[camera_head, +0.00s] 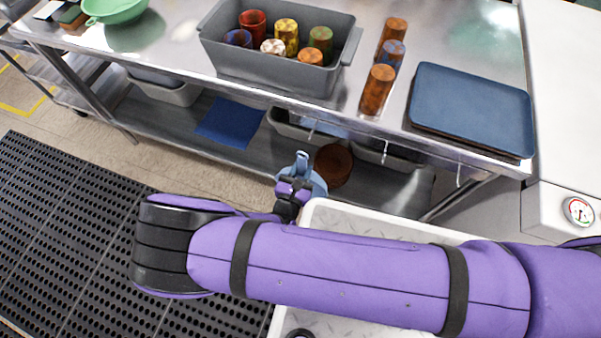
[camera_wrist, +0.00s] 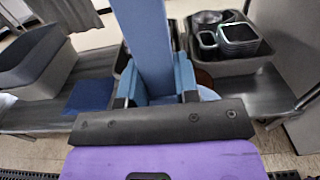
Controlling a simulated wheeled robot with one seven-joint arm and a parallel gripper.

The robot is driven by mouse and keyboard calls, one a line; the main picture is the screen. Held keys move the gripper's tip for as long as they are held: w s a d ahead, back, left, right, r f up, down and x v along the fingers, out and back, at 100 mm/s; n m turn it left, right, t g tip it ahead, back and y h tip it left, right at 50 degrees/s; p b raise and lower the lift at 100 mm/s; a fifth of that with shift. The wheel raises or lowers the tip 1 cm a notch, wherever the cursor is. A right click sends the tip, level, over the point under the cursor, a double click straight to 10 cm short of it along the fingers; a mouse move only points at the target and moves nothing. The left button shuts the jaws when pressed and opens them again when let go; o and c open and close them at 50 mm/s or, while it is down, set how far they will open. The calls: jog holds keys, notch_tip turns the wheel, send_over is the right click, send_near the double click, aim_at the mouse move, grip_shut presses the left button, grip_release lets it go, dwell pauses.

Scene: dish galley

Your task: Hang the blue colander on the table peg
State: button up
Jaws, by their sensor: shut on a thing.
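The light blue colander (camera_head: 317,182) is held by my gripper (camera_head: 293,190), low in front of the steel table (camera_head: 180,55). My gripper is shut on its upright blue handle part, which fills the middle of the wrist view (camera_wrist: 145,40). Most of the colander's bowl is hidden. Pegs hang along the table's front edge: one (camera_head: 311,131) just above the colander, one in the middle (camera_head: 386,151) and one at the right (camera_head: 459,175). The colander appears apart from all of them.
A grey tub (camera_head: 275,72) of cups, loose cups (camera_head: 378,90), blue trays (camera_head: 470,105) and a green colander (camera_head: 115,8) are on the table. The lower shelf (camera_head: 170,118) holds tubs, a blue cloth (camera_head: 230,122) and a brown round stack (camera_head: 333,165). A black mat (camera_head: 70,220) covers the left floor.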

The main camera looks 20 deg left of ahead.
jog(key=w+f, duration=0.1)
jog(key=w, duration=0.7)
jog(key=shift+d+f, duration=0.2)
jog(key=shift+d, duration=0.15)
dwell(0.6)
dwell(0.7)
jog(key=o, duration=1)
jog(key=s, duration=0.7)
jog(key=s+a, duration=0.1)
jog(key=s, duration=0.2)
jog(key=shift+s, duration=0.35)
jog(key=shift+f, duration=0.1)
